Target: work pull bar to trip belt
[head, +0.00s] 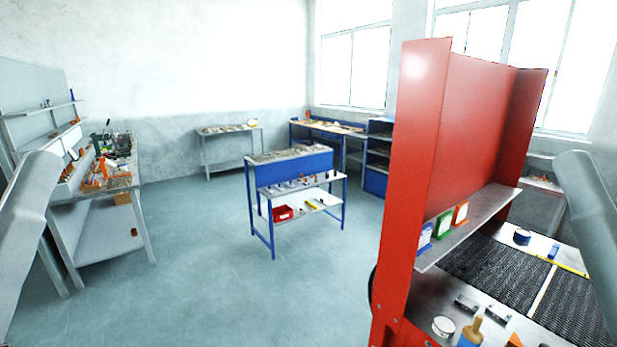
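The dark mesh belt (484,266) lies on a metal bench (420,300) at the lower right, beneath a red frame (470,135). A pale strip crosses the belt. I cannot make out a pull bar for certain. My arm links show at the left and right edges, and the right one covers part of the belt's right side. Neither gripper is in the picture, so their state and distance from the belt are hidden.
A shelf (480,222) on the red frame holds blue, green and orange boxes. A white round container (444,326) and a wooden-handled blue tool (471,334) are at the bench front. A blue table (290,170) stands mid-room, a cluttered workbench (110,180) left. Open floor lies between.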

